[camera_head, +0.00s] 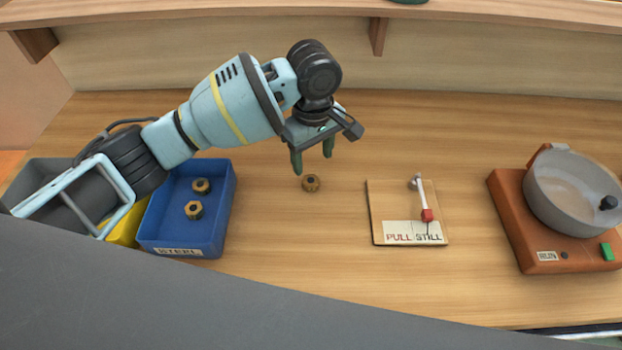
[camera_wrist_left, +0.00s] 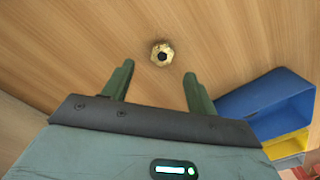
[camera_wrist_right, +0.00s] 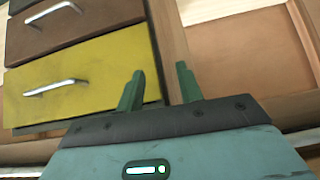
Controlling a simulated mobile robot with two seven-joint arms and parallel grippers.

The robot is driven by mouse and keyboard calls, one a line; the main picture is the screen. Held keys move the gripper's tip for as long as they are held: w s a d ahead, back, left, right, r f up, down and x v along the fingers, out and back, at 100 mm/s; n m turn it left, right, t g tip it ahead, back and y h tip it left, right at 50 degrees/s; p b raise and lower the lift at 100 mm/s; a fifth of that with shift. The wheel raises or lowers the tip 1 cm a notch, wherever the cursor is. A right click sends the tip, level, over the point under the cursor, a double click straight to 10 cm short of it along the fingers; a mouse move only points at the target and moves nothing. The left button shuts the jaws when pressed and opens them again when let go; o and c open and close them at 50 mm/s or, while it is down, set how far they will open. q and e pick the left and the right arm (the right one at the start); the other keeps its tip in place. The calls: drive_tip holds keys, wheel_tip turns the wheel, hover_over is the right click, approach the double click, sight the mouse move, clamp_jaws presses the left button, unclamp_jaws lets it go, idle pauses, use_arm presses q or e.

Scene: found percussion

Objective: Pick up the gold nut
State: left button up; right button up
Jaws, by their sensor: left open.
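A gold nut (camera_head: 311,183) lies alone on the wooden bench top, right of the blue bin. It also shows in the left wrist view (camera_wrist_left: 162,54), beyond and between the fingertips. My left gripper (camera_head: 312,168) is open and empty, above and just behind the nut, fingers pointing down. In the left wrist view its two green fingers (camera_wrist_left: 160,75) stand apart with bare wood between them. My right gripper (camera_wrist_right: 158,75) is seen only in its own wrist view, with its two fingers apart and nothing between them, facing drawer fronts.
The blue bin (camera_head: 158,243), labelled STEEL, holds two gold-brown nuts (camera_head: 194,209). A yellow bin (camera_head: 124,232) is beside it, partly covered by my arm. A PULL STILL board (camera_head: 376,215) with a red-tipped lever and a red-brown pan device (camera_head: 515,215) stand to the right. Bench between is clear.

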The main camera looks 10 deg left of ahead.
sight(311, 180)
use_arm(q)
drive_tip(key=shift+f, duration=0.7)
drive_tip(key=shift+w+a+f, duration=0.1)
drive_tip(key=shift+f, duration=0.35)
drive_tip(key=f, duration=0.3)
drive_tip(key=shift+s+a+f+b, duration=0.1)
drive_tip(key=shift+s+f+b, duration=0.1)
drive_tip(key=shift+f+b, duration=0.1)
drive_tip(key=shift+f, duration=0.5)
drive_tip(key=shift+c, duration=0.4)
drive_tip(key=c, duration=1)
drive_tip(key=shift+c, duration=0.3)
drive_tip(key=shift+r, duration=0.1)
